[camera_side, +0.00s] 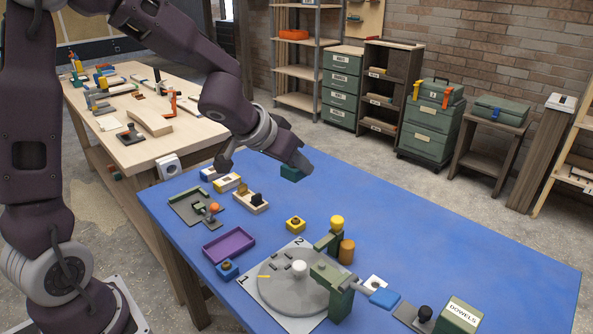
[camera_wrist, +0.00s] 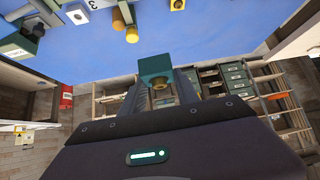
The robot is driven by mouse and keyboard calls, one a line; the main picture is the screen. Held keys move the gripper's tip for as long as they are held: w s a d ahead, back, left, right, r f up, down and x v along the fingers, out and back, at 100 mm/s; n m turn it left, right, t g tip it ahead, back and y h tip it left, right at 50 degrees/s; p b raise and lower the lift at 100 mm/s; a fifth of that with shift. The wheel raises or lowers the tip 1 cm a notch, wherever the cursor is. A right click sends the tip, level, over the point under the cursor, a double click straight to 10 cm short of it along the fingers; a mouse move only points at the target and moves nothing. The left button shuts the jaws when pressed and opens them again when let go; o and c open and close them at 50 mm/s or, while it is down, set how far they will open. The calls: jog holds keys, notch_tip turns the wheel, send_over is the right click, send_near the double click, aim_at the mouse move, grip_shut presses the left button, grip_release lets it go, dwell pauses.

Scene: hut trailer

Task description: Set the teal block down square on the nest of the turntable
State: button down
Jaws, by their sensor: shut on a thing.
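My gripper (camera_side: 299,162) is shut on the teal block (camera_side: 291,174) and holds it in the air above the blue table, toward the far side. In the wrist view the teal block (camera_wrist: 155,66) sits at the fingertips, with a brownish round part on its side facing the camera. The grey round turntable (camera_side: 272,295) lies on a white board at the table's near side, below and in front of the gripper. A white knob (camera_side: 299,268) stands near its middle. I cannot clearly pick out the nest.
Green fixtures (camera_side: 331,288) and an orange-brown cylinder (camera_side: 347,251) stand at the turntable's right edge. A green box (camera_side: 459,316) stands front right. The table's far right is clear.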

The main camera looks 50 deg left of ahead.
jog(key=shift+s+f+n+y, duration=0.15)
jog(key=shift+s+n+y, duration=0.2)
jog(key=shift+s, duration=0.4)
jog(key=shift+s+a+n+y, duration=0.25)
jog(key=shift+s+n+y, duration=0.1)
jog(key=shift+s+n, duration=0.25)
jog(key=w+d+f+m+h, duration=0.25)
jog(key=w+m+h, duration=0.2)
jog(key=w, duration=0.25)
jog(key=m+g+h, duration=0.7)
jog(key=m+g, duration=0.2)
jog(key=m, duration=0.7)
send_over(288, 266)
jog(key=a, duration=0.3)
notch_tip(288, 266, down, 16)
jog(key=shift+d+r, duration=0.1)
jog(key=shift+d, duration=0.05)
jog(key=shift+f, duration=2.7)
jog(key=shift+f, duration=0.35)
